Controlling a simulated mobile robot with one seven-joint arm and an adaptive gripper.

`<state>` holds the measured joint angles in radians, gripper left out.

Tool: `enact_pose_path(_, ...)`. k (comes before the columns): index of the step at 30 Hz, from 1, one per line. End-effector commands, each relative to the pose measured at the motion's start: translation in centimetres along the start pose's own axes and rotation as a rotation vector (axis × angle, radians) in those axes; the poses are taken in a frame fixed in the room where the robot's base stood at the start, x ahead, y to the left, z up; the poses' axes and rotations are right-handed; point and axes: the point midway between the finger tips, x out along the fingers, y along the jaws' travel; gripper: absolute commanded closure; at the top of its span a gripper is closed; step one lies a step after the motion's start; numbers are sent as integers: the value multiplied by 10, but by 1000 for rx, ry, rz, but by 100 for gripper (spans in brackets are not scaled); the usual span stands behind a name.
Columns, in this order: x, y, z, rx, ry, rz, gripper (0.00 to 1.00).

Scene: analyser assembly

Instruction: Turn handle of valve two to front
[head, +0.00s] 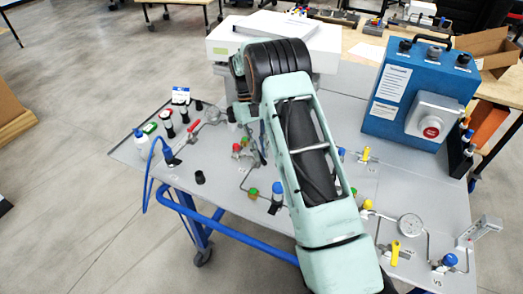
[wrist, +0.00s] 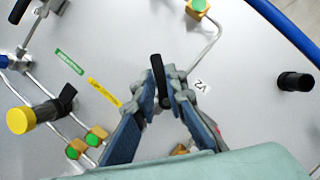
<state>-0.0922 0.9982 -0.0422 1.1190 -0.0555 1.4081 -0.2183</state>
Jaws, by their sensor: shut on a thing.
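The black handle of valve two (wrist: 157,72) is in the middle of the wrist view, beside a white V2 label (wrist: 201,86). My gripper (wrist: 163,84) is shut on this handle, with one blue-grey finger on each side. The handle's upper end sticks out past the fingertips and points up in the picture, leaning slightly left. The valve body below the handle is mostly hidden by the fingers. In the head view my arm covers the middle of the panel, and I cannot make out the handle there.
In the wrist view, a yellow-capped part (wrist: 20,120) lies left, a green-capped fitting (wrist: 197,9) above and a black post (wrist: 295,81) right. In the head view, a blue box with a red button (head: 415,95) and a gauge (head: 411,225) stand on the grey table (head: 225,180).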

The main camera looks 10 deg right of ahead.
Motion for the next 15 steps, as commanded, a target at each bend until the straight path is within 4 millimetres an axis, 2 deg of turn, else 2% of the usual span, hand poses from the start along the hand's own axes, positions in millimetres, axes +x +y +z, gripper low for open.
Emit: enact_pose_path(15, -1, -10, -2, 453, 1, -189, 100)
